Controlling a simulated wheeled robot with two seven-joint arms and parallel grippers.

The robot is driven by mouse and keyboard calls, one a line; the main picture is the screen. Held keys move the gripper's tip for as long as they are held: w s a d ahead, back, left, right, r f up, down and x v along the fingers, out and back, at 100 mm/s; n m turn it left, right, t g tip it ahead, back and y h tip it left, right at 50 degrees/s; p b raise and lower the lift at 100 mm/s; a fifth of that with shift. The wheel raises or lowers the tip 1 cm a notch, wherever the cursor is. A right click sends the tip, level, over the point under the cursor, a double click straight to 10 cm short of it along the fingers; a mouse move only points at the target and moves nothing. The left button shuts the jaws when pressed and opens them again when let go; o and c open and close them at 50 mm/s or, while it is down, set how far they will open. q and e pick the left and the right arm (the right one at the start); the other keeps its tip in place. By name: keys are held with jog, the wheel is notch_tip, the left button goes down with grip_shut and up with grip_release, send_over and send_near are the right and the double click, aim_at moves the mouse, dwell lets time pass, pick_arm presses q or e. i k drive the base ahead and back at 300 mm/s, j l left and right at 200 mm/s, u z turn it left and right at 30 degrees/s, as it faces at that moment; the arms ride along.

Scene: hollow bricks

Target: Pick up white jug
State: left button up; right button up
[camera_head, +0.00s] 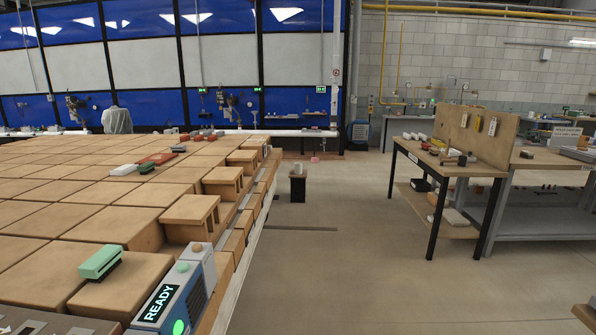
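I cannot make out a white jug for sure. A small pale object (301,168) stands on a low dark stand (298,188) on the floor beyond the brick table's right edge; it is too small to tell whether it is a jug. Several small white items (408,136) lie at the back left of the wooden workbench on the right, and their shapes are unclear. Neither of my grippers shows.
Hollow tan bricks (118,231) fill the left side, with a green-and-black block (101,263) on one. A blue-grey box (180,292) reading READY stands at their front right. The workbench (462,171) is at right. Open floor (345,265) lies between.

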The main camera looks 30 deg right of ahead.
aim_at(298, 166)
jog(key=i+l+z, duration=0.65)
jog(key=i, duration=0.2)
jog(key=i+l+z, duration=0.35)
jog(key=i, duration=0.45)
jog(key=i+z, duration=0.3)
jog(key=i, duration=2.45)
jog(key=i+u, duration=0.2)
jog(key=i, duration=0.25)
jog(key=i+l+u, duration=0.15)
jog(key=i, duration=0.3)
jog(key=i+l+u, duration=0.2)
jog(key=i, duration=0.2)
jog(key=i+l+u, duration=0.25)
jog(key=i+u, duration=0.15)
jog(key=i+l+u, duration=0.8)
jog(key=k, duration=0.1)
